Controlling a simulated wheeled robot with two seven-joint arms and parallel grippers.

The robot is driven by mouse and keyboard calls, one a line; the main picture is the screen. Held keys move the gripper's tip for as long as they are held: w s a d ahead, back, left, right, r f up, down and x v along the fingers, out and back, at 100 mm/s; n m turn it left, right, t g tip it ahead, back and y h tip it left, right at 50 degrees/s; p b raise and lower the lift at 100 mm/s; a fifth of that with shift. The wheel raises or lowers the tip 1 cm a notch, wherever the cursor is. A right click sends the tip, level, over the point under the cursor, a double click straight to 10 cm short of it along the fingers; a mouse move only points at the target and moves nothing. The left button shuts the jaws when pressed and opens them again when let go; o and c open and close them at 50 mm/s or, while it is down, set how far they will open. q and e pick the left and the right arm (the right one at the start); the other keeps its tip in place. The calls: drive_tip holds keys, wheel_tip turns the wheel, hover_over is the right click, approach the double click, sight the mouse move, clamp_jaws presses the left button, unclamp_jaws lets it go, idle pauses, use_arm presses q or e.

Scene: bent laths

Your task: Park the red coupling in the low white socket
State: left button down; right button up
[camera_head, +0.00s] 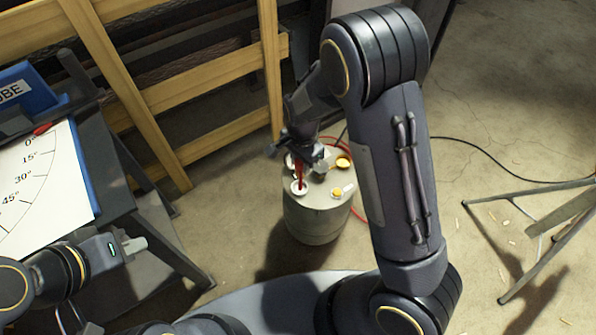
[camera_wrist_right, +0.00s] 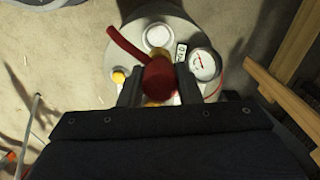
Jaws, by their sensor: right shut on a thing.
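My right gripper (camera_head: 308,158) is above the grey drum. It is shut on the red coupling (camera_wrist_right: 159,78), whose red handle points up and left in the right wrist view. In the head view the red coupling (camera_head: 300,172) shows as a narrow upright strip just above a low white socket (camera_head: 299,188) on the drum's top. The white socket (camera_wrist_right: 158,36) lies beyond the jaws in the wrist view, partly beside the handle. Whether the coupling touches anything below is hidden. My left gripper (camera_head: 134,246) is at the lower left, away from the drum; its jaw gap is unclear.
A wooden rack (camera_head: 190,80) stands behind. A table with an angle chart (camera_head: 42,185) is left. Floor to the right is mostly free.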

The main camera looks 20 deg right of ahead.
drive_tip(key=shift+s+a+f+m, duration=0.15)
drive_tip(key=shift+f+m, duration=0.25)
drive_tip(key=shift+f, duration=0.35)
wheel_tip(320, 180, down, 4)
drive_tip(key=b, duration=0.4)
drive_tip(key=shift+f+b, duration=1)
drive_tip(key=shift+f, duration=0.35)
drive_tip(key=shift+f+p, duration=0.1)
drive_tip(key=shift+p, duration=0.35)
drive_tip(key=o, duration=1.1)
